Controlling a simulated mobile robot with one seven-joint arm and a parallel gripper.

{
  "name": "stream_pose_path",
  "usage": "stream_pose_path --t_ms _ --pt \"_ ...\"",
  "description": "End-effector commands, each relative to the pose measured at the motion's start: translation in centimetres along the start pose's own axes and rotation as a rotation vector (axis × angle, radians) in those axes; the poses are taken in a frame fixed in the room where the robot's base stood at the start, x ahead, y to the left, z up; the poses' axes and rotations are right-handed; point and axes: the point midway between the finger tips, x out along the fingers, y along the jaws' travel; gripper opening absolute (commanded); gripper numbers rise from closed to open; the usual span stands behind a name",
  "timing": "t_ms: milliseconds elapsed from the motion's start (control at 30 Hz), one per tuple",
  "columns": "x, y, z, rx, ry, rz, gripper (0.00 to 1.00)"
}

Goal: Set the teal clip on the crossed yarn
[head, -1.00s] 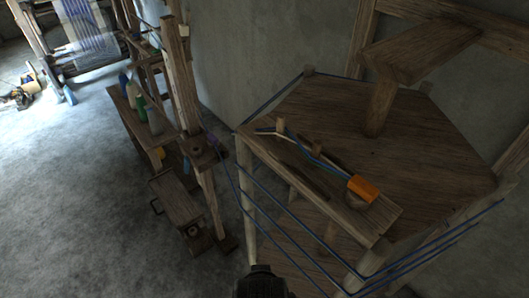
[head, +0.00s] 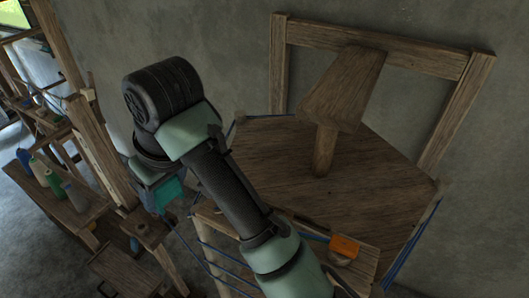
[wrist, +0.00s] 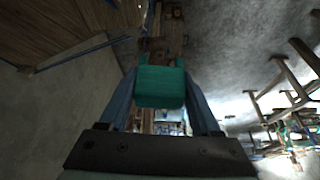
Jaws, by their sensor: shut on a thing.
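My gripper (wrist: 158,75) is shut on the teal clip (wrist: 160,92), a small block between its two fingers in the wrist view. In the head view the teal clip (head: 167,193) shows left of the wooden warping frame, partly hidden by my arm. Blue yarn (head: 199,252) runs around the frame's posts. The small pegged board (head: 358,273) at the frame's front is largely covered by my arm, so the yarn crossing is hidden there. An orange block (head: 344,246) sits on that board's right part.
A tilted wooden plank on a post (head: 340,90) stands on the frame's top (head: 385,170). At left are a tall wooden post (head: 98,140), a bench (head: 75,215) with several yarn cones, and a low stool (head: 120,265). A wall stands behind.

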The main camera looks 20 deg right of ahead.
Motion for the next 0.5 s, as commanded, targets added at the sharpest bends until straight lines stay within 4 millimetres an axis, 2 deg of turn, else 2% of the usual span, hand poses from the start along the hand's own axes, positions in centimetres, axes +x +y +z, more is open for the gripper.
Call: stream_pose_path --t_ms 33,200,333,500 --pt "-2.7 1.8 0.0 -0.029 -0.004 0.001 0.11" --pt "-6.5 5.2 2.6 -0.116 -0.005 -0.042 0.11" --pt "-8.3 7.3 5.6 -0.139 -0.004 -0.055 0.11" --pt "-9.7 9.1 8.8 -0.14 -0.001 -0.058 0.11"
